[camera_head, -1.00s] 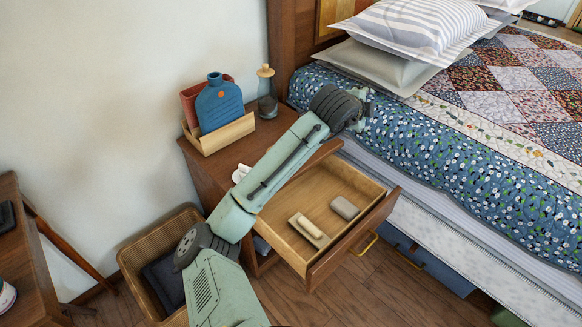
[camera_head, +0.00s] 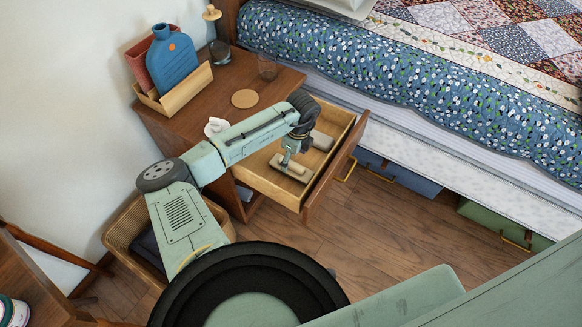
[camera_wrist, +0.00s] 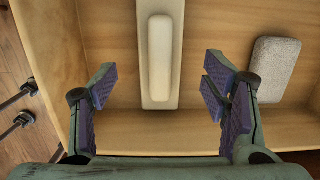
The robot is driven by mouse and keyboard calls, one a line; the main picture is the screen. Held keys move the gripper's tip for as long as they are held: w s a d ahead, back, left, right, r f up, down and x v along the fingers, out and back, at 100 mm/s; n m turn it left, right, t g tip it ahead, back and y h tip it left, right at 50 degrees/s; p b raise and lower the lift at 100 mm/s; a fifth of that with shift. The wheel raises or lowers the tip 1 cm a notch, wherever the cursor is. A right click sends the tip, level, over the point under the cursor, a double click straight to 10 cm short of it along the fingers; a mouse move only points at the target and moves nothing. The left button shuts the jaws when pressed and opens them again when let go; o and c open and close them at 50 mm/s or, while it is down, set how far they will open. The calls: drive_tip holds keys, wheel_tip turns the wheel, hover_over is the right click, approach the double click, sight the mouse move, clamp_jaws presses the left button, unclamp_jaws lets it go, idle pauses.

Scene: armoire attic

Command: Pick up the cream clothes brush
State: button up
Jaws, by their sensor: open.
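The cream clothes brush (camera_wrist: 160,58) lies in the open wooden drawer (camera_wrist: 110,28), a long pale block with a raised handle part on a wider base. In the head view the brush (camera_head: 291,168) is partly covered by my gripper (camera_head: 292,154). In the wrist view my gripper (camera_wrist: 158,90) is open, with its purple-padded fingers spread to either side of the brush's near end. Nothing is between the pads except that near end below; I see no contact.
A grey block (camera_wrist: 274,68) lies in the drawer to the right of the brush. The drawer walls stand close around. The nightstand top holds a blue bottle (camera_head: 172,62) in a wooden holder, a cork coaster (camera_head: 245,98) and a glass (camera_head: 267,67). The bed is behind.

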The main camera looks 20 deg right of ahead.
sight(292, 164)
wheel_tip(292, 164, down, 6)
drive_tip(key=shift+w+a+r+p, duration=0.1)
drive_tip(key=shift+w+r+p, duration=0.1)
drive_tip(key=shift+p, duration=0.6)
drive_tip(key=shift+c, duration=0.3)
drive_tip(key=c, duration=1.3)
drive_tip(key=shift+o, duration=0.2)
wheel_tip(292, 164, up, 10)
drive_tip(key=shift+r+b, duration=0.1)
drive_tip(key=shift+b, duration=0.8)
drive_tip(key=o, duration=0.7)
drive_tip(key=c, duration=0.5)
